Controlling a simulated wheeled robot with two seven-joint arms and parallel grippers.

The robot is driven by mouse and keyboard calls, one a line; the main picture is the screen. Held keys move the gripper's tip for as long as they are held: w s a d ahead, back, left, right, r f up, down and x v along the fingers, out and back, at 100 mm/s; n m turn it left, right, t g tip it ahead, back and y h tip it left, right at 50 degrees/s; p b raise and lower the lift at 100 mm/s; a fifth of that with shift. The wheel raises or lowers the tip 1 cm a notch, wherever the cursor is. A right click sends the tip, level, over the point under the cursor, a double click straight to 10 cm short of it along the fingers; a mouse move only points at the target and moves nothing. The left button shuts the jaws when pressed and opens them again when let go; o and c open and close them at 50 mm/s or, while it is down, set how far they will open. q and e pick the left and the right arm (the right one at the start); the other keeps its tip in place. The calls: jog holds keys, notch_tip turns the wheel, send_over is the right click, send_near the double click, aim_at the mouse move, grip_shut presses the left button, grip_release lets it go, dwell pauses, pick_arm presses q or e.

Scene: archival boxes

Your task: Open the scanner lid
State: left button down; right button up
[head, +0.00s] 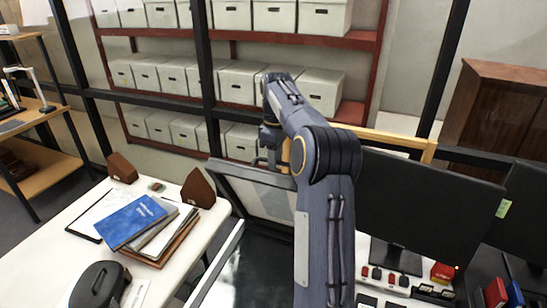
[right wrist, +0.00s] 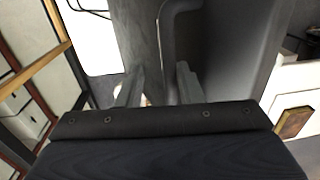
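The scanner lid (head: 250,190) is a dark-framed panel with a pale inner face. It stands raised and tilted above the scanner's dark glass bed (head: 246,274) in the head view. My right arm covers the right part of both. My right gripper (head: 271,150) is at the lid's upper edge, mostly hidden by my arm. In the right wrist view my right gripper (right wrist: 158,88) has its fingers apart. A grey curved bar, seemingly the lid's handle (right wrist: 172,45), runs down between them, with a gap on its left side. My left gripper is not in view.
A white table (head: 185,245) at the left holds a blue booklet (head: 133,221) on a stack of folders and two brown wedge blocks. Dark monitors (head: 420,205) stand right of my arm. Shelves of archival boxes (head: 240,82) are behind a dark frame.

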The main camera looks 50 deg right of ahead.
jog(key=shift+a+r, duration=0.4)
notch_tip(320, 180, up, 8)
jog(key=shift+d+f, duration=0.2)
jog(key=shift+d, duration=0.15)
jog(key=shift+w, duration=0.1)
dwell(0.4)
jog(key=m+t+b, duration=0.1)
jog(key=t, duration=0.1)
send_over(264, 170)
jog(key=shift+r+y, duration=0.3)
jog(key=shift+r, duration=0.05)
jog(key=s+a+f+m+t+y+b, duration=0.1)
jog(key=s+a+f+m+t, duration=0.1)
jog(key=s+a+f, duration=0.7)
jog(key=s+a+f+m+t+y+b, duration=0.1)
jog(key=s+a+f+m+t+b, duration=0.1)
jog(key=s+a+f, duration=0.7)
jog(key=s+a+m, duration=0.1)
jog(key=a, duration=0.5)
jog(key=shift+s+a, duration=0.3)
jog(key=shift+a, duration=0.05)
